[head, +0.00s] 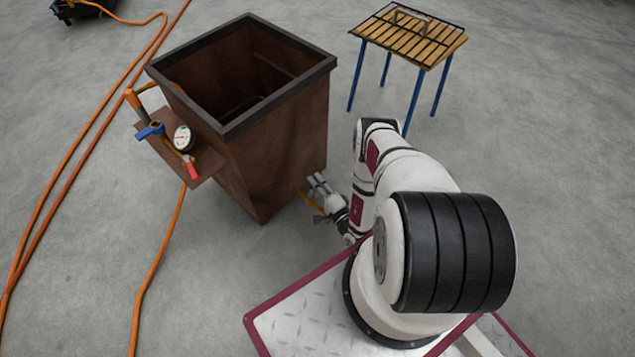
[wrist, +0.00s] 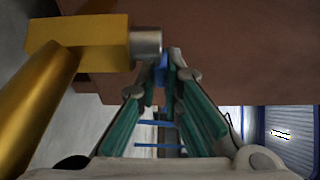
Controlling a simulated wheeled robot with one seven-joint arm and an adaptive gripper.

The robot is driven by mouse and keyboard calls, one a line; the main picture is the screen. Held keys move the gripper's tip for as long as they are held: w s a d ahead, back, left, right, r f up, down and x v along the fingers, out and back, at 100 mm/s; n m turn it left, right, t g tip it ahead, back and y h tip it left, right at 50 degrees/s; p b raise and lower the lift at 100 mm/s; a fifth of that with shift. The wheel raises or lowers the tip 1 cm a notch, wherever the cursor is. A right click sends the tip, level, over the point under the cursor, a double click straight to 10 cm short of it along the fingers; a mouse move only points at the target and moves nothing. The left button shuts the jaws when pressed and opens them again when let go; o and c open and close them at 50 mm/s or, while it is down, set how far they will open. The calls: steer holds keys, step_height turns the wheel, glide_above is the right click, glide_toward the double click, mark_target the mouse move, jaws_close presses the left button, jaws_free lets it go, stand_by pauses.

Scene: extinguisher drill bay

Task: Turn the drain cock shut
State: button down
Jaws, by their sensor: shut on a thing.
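The drain cock (wrist: 78,36) has a yellow body, a grey metal end and a thick yellow pipe at the left of the wrist view. A bit of its yellow (head: 301,191) shows low by the rusty bin in the head view. My gripper (head: 314,181) is low at the bin's right side. In the wrist view my gripper (wrist: 166,62) has its fingertips close together on a small blue piece (wrist: 160,69), seemingly the cock's handle, just right of the metal end. The fingers hide most of it, so its angle cannot be told.
The rusty bin (head: 290,140) stands close in front, its wall near my fingertips. A side panel (head: 180,160) carries a gauge, blue valve and red handle. A slatted table (head: 410,37) stands behind right. Orange hoses (head: 60,165) run left. Floor at right is clear.

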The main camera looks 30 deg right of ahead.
steer(key=shift+r, duration=0.15)
steer(key=c, duration=1.7)
jaws_free()
